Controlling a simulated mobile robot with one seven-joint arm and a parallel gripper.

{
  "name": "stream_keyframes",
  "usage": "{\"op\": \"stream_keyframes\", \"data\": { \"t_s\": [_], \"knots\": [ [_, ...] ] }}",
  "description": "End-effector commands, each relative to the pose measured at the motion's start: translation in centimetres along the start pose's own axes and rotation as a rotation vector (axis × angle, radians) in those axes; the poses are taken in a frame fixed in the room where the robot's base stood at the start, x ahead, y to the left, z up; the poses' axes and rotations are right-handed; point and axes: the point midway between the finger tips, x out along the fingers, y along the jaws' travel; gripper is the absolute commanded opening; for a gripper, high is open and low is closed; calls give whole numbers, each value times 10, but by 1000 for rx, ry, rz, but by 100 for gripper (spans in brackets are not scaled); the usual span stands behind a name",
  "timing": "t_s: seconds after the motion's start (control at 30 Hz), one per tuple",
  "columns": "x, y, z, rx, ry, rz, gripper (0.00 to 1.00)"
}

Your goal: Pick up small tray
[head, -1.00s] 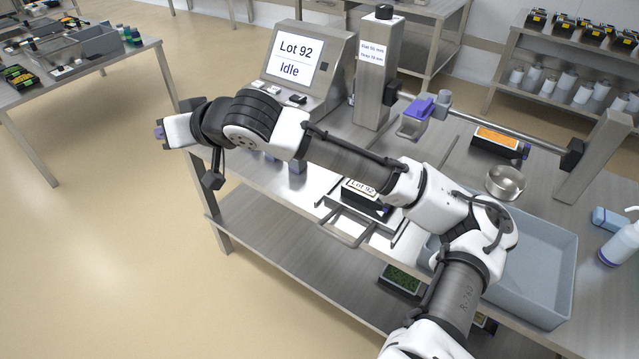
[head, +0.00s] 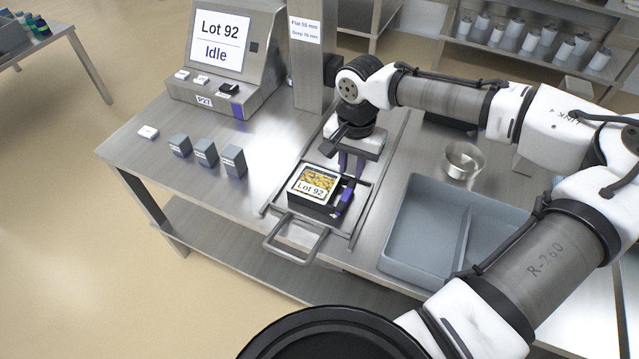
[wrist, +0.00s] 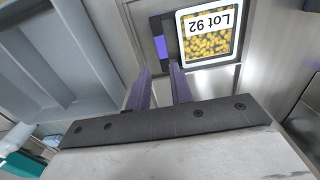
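The small tray (head: 319,194) is black, with yellow contents under a clear top and a "Lot 92" label. It sits in the metal carriage (head: 283,238) on the bench. A purple tab (head: 346,195) is on its right side. In the wrist view, the tray (wrist: 209,35) and its purple tab (wrist: 160,47) lie just beyond my fingertips. My gripper (head: 350,172) points down, just behind the tab end of the tray. Its two purple fingers are apart, with nothing between them (wrist: 160,72). Whether the fingertips touch the tray cannot be told.
A grey two-compartment bin (head: 425,228) stands right of the carriage. A steel bowl (head: 463,160) is behind the bin. Several small grey blocks (head: 206,152) stand to the left. The sealer console (head: 222,50) reads "Lot 92 Idle", beside a metal column (head: 312,60).

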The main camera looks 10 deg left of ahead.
Motion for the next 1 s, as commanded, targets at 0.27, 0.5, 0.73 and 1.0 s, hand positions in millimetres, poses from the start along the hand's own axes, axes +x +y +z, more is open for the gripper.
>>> {"op": "stream_keyframes", "data": {
  "t_s": [0.27, 0.5, 0.73, 1.0],
  "knots": [
    [44, -1, 0, -3, 1, -1, 22],
    [60, -2, 2, -5, 0, 0, 22],
    [91, -4, 5, -4, 0, -1, 22],
    [102, -3, 4, -3, 2, -2, 22]
  ]
}}
